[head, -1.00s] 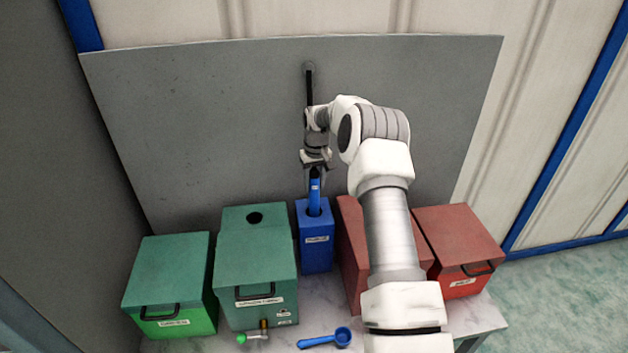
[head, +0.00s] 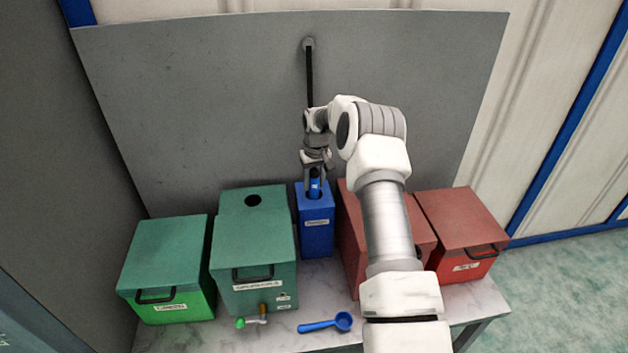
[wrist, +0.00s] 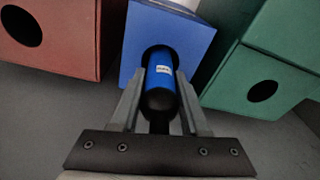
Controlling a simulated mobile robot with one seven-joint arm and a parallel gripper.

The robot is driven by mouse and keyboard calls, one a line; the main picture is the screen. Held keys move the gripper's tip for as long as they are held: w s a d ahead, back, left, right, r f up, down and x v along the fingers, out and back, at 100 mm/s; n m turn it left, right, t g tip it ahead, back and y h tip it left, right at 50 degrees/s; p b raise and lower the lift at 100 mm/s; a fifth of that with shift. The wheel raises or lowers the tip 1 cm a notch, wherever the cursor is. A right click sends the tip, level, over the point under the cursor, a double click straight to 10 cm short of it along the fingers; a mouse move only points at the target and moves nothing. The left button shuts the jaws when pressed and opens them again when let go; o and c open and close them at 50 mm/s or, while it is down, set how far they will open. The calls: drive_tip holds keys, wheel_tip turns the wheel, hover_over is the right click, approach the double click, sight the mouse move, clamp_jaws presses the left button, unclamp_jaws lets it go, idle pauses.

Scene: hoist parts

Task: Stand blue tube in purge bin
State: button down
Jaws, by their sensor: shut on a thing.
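The blue tube (head: 315,189) with a black upper end is upright, its lower part inside the round opening in the top of the blue bin (head: 316,238). The wrist view shows the tube (wrist: 161,70) with a small white label, running into the dark hole of the bin (wrist: 192,48). My gripper (head: 314,178) is just above the bin and shut on the tube, one finger on each side (wrist: 161,84). The tube's lower end is hidden inside the bin. The bin's label is too small to read.
A green box with a round hole (head: 254,270) and another green box (head: 166,265) stand left of the bin. Two red boxes stand right, one (head: 350,235) partly behind my arm.

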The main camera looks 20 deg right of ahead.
drive_tip(key=shift+f+b, duration=0.65)
drive_tip(key=shift+f, duration=0.15)
idle(0.5)
drive_tip(key=shift+c, duration=1.6)
unclamp_jaws()
